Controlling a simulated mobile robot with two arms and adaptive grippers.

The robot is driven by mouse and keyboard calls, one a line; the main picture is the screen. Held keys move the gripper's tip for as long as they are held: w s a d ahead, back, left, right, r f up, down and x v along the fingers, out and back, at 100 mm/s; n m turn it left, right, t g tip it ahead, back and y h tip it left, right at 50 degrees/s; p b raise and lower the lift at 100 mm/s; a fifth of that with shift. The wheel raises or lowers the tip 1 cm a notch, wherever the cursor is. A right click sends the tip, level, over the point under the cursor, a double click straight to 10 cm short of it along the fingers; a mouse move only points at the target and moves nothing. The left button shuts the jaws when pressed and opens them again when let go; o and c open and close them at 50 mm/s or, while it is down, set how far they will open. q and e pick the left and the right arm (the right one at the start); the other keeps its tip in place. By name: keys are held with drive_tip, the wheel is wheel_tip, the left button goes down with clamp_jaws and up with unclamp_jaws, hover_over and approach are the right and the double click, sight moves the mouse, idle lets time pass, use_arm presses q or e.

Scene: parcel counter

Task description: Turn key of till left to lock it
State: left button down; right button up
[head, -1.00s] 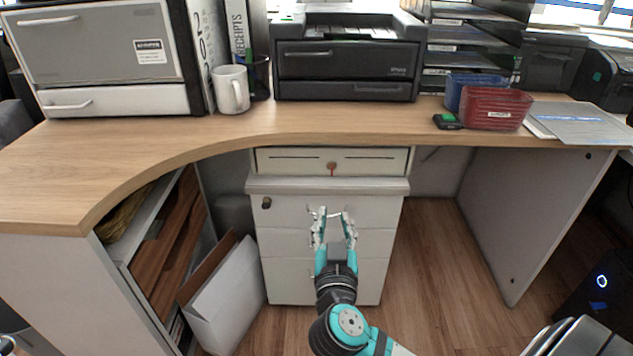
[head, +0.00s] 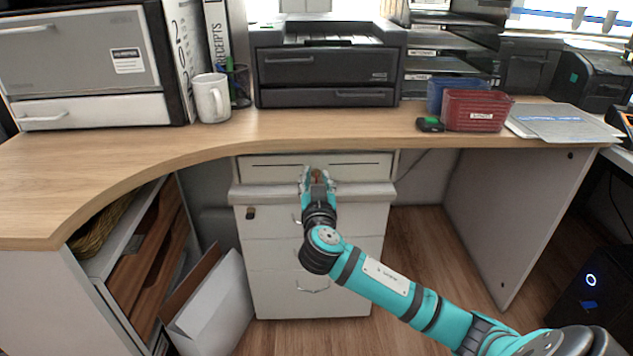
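The till (head: 362,166) is the white drawer unit under the desk top, on top of a white drawer cabinet. Its key (head: 317,173), reddish-brown, sits at the middle of the till front and is partly hidden by my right gripper. My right gripper (head: 317,175) is at the till front, with its fingers on both sides of the key. Whether the fingers touch the key is too small to tell. My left gripper is not in view.
The wooden desk top (head: 330,128) overhangs just above the till. The white cabinet (head: 350,240) stands below, with another lock (head: 250,213) at its upper left. A white box file (head: 212,305) leans at the left. Floor to the right (head: 425,240) is clear.

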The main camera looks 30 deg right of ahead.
clamp_jaws()
